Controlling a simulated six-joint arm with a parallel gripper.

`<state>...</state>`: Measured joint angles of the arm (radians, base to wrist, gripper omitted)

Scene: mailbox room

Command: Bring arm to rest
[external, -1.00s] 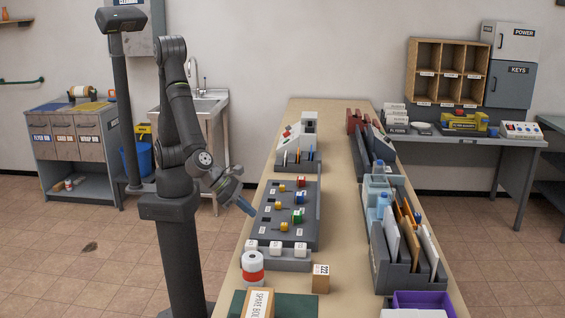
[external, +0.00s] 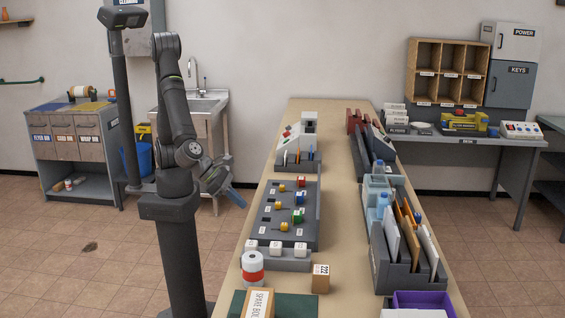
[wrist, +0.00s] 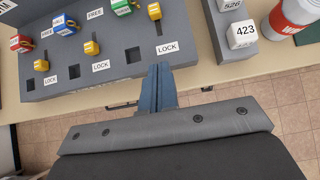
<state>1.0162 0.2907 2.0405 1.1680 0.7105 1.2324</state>
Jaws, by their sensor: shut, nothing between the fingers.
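My arm stands folded at the left of the long table in the external view. My gripper (external: 238,200) hangs at the table's left edge, beside the grey lock board (external: 268,232) and apart from it. Its blue fingers are together and empty. In the wrist view my gripper (wrist: 158,68) shows shut in front of the lock board (wrist: 90,84), which has dark slots, FREE and LOCK labels, and several yellow pieces, with red, blue and green blocks beside them.
A red-and-white roll (external: 252,268), a numbered wooden block (external: 320,279) and white numbered cubes stand near the board's front end. A grey rack of envelopes (external: 398,273) stands on the right of the table (external: 340,215). Open floor lies left of the table.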

